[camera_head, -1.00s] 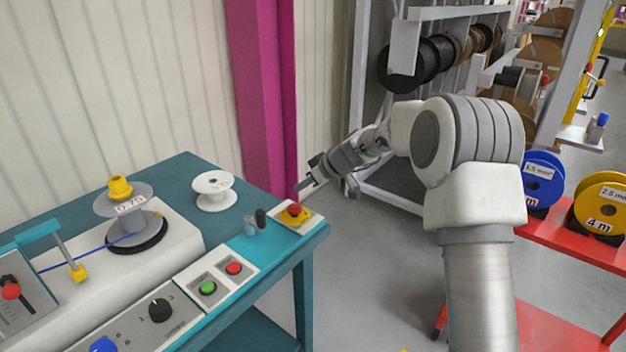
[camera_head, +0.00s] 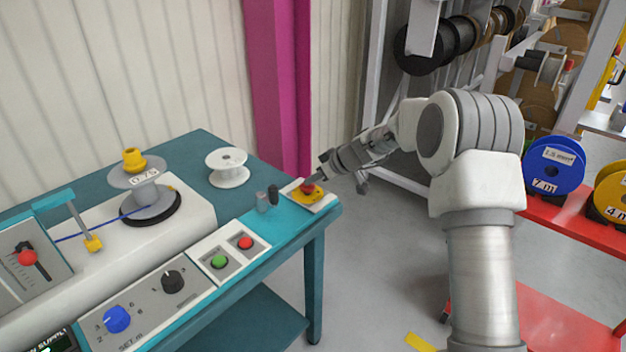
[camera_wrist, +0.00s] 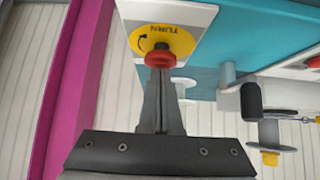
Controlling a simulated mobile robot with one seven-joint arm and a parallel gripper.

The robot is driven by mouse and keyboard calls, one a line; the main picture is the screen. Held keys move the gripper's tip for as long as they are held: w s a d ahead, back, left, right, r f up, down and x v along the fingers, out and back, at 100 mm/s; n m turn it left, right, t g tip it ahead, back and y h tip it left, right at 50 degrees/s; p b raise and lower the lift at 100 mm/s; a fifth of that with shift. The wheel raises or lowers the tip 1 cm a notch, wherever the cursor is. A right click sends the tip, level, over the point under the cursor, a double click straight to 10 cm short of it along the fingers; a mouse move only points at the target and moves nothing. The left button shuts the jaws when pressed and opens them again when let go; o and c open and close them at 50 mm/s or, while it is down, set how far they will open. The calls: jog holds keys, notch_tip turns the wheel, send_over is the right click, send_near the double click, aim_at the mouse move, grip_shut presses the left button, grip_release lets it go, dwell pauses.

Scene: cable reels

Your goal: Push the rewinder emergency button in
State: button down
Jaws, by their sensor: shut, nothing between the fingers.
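The emergency button is a red mushroom head (camera_head: 307,188) on a yellow disc, set in a white plate at the right front corner of the teal rewinder table. In the wrist view the red button (camera_wrist: 159,58) stands out from the yellow disc (camera_wrist: 185,41), which carries lettering and a curved arrow. My gripper (camera_head: 318,181) is shut and empty, with its fingertips at the button. In the wrist view the closed fingertips (camera_wrist: 158,74) overlap the button's edge; they look in contact or nearly so. How far the button is pressed in cannot be told.
A green button (camera_head: 219,262) and a red button (camera_head: 245,243) sit on a white plate nearby. A dark lever (camera_head: 273,193) stands left of the emergency button. A white spool (camera_head: 228,168) is on the table. A magenta post (camera_head: 279,90) rises behind.

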notch_tip(320, 180, down, 2)
jog(key=shift+s+b, duration=0.1)
jog(key=shift+b, duration=1.15)
jog(key=shift+d, duration=0.1)
jog(key=shift+s+f, duration=0.15)
jog(key=shift+r, duration=0.45)
jog(key=r, duration=0.1)
jog(key=r+p, duration=0.1)
jog(key=r, duration=0.3)
jog(key=shift+d+r+p, duration=0.1)
jog(key=shift+d+p, duration=0.2)
jog(key=v, duration=0.8)
jog(key=shift+s+d+r, duration=0.2)
jog(key=shift+r, duration=0.1)
